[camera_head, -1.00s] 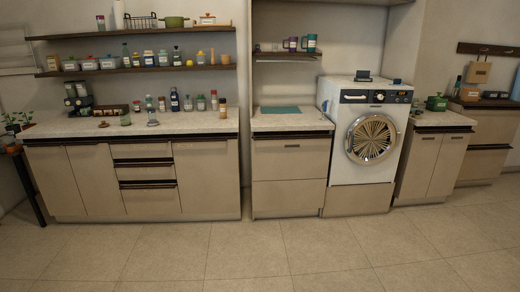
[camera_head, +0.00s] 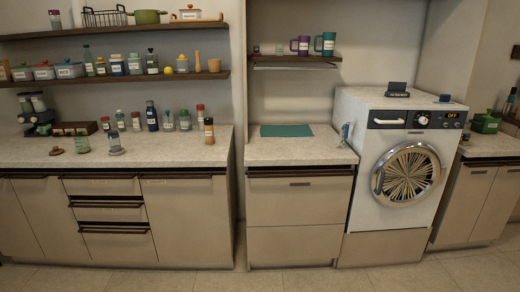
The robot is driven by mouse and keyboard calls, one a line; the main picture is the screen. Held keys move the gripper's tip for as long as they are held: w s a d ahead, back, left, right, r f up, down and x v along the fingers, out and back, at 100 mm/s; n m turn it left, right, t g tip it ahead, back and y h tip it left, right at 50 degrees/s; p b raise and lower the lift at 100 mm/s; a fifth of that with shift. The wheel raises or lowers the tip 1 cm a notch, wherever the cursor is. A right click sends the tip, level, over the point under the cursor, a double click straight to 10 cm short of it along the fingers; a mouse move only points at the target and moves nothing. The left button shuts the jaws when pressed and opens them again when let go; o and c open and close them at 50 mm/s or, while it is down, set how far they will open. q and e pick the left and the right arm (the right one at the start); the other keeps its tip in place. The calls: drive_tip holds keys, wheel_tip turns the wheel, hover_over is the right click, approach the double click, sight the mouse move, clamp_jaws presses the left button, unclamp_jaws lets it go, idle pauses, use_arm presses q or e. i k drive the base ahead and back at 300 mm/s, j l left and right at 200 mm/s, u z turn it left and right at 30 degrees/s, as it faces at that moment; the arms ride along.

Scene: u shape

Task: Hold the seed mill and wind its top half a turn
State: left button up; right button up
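I cannot tell for sure which item is the seed mill, as the labels are too small to read. A brown, dark-topped upright container (camera_head: 209,131) with a pale label stands near the right front of the left counter. A tall wooden piece (camera_head: 197,61) stands on the lower wall shelf. Several bottles and jars stand on the same counter, among them a dark blue bottle (camera_head: 151,116) and a clear jar (camera_head: 115,143) near the front. Neither of my grippers is in view.
The left counter (camera_head: 60,153) has bare room along its front. A teal mat (camera_head: 286,130) lies on the middle counter (camera_head: 300,150). A white washing machine (camera_head: 395,150) stands to the right. A gap separates the left and middle cabinets. Floor (camera_head: 190,280) in front is clear.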

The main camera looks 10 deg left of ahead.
sight(113, 134)
drive_tip(key=i+l+u, duration=0.1)
drive_tip(key=i+u, duration=0.25)
drive_tip(key=i, duration=0.2)
drive_tip(key=i+l+u, duration=0.3)
drive_tip(key=i, duration=0.2)
drive_tip(key=i+l+u, duration=0.35)
drive_tip(key=i, duration=0.15)
